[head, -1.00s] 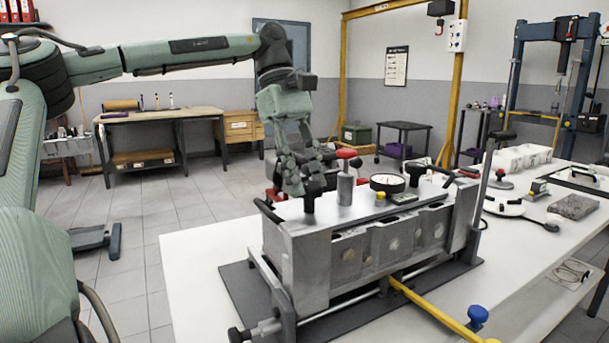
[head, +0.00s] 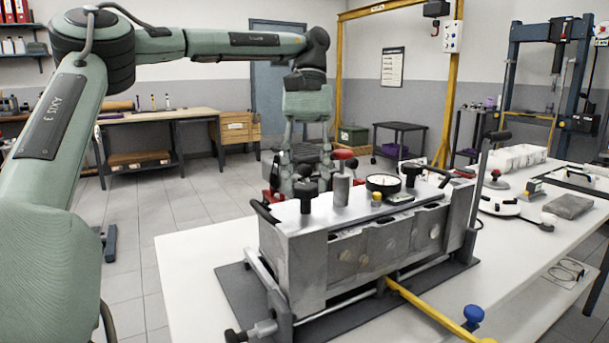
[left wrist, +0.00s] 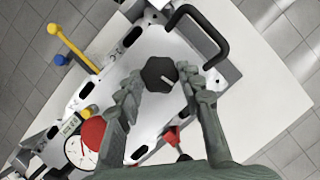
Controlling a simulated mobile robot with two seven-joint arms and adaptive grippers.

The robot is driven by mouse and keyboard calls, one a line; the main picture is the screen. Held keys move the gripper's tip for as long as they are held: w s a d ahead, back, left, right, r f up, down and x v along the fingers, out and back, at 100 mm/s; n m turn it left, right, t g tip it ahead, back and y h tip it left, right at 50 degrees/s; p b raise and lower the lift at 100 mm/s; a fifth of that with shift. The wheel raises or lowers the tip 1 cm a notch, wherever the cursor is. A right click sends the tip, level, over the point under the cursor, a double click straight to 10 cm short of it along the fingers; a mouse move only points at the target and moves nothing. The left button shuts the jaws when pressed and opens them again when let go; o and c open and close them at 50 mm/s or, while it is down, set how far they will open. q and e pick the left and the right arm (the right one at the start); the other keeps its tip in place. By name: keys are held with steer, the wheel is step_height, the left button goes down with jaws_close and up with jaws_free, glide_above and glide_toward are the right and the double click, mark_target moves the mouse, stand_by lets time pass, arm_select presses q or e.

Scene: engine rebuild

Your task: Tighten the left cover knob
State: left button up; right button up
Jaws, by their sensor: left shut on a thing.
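The left cover knob is a black lobed knob (head: 306,192) on the near-left end of the grey metal engine cover (head: 345,212). In the left wrist view the knob (left wrist: 159,73) sits between the fingertips, with a pale mark on its top. My left gripper (head: 307,172) points down at it and is shut on it; in the left wrist view the gripper (left wrist: 161,82) has one finger on each side. In the head view the fingers are partly behind the knob. My right gripper is in neither view.
A red-topped grey cylinder (head: 341,185), a round dial gauge (head: 383,183) and another black knob (head: 411,172) stand close by on the cover. A black handle (head: 265,212) is at its left end. The white table (head: 195,260) is clear at left.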

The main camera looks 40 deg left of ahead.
arm_select(q)
steer(key=shift+w+m+y, duration=0.1)
steer(key=shift+m+y, duration=0.3)
steer(key=shift+m, duration=0.7)
steer(key=o, duration=1.2)
steer(key=shift+d, duration=0.1)
steer(key=shift+c, duration=0.2)
steer(key=v, duration=0.7)
steer(key=shift+w+r, duration=0.2)
steer(key=shift+r, duration=0.05)
